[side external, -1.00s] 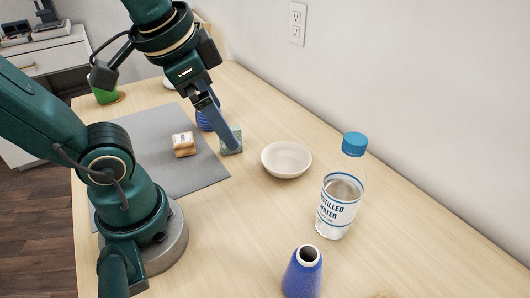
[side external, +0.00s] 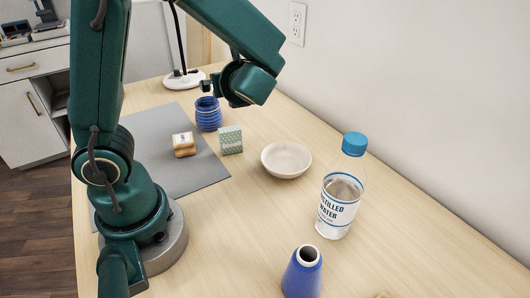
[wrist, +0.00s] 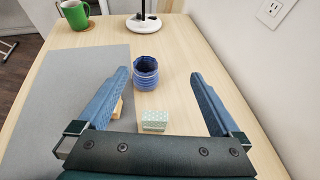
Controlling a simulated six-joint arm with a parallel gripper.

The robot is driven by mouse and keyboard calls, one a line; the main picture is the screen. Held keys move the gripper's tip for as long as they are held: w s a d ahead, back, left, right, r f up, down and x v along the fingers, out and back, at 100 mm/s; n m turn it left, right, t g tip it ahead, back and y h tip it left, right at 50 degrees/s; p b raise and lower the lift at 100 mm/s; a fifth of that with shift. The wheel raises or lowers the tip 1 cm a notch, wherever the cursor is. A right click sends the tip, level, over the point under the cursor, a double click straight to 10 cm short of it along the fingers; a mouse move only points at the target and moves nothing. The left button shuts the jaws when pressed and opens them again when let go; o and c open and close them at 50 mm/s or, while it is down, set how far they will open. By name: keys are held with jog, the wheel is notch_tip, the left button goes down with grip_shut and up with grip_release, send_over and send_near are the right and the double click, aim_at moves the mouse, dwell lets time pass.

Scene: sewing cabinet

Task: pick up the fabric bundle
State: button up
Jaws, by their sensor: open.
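A green patterned block with a pale label (side external: 230,140), which looks like the fabric bundle, stands on the wooden table just right of the grey mat. In the wrist view it shows low between the fingers as a green-topped block (wrist: 153,121). My gripper (wrist: 160,75) is open and empty, its two blue fingers spread wide.
A ribbed blue jar (side external: 208,114) stands close behind the green block. A white bowl (side external: 286,160), a water bottle (side external: 339,200) and a blue cone (side external: 302,274) stand to the right and front. A lamp base (side external: 184,79) and green mug (wrist: 75,14) are farther back.

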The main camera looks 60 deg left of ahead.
aim_at(231, 139)
notch_tip(231, 139, down, 15)
jog(key=shift+r, duration=0.2)
jog(key=shift+x, duration=2.6)
jog(key=c, duration=1.3)
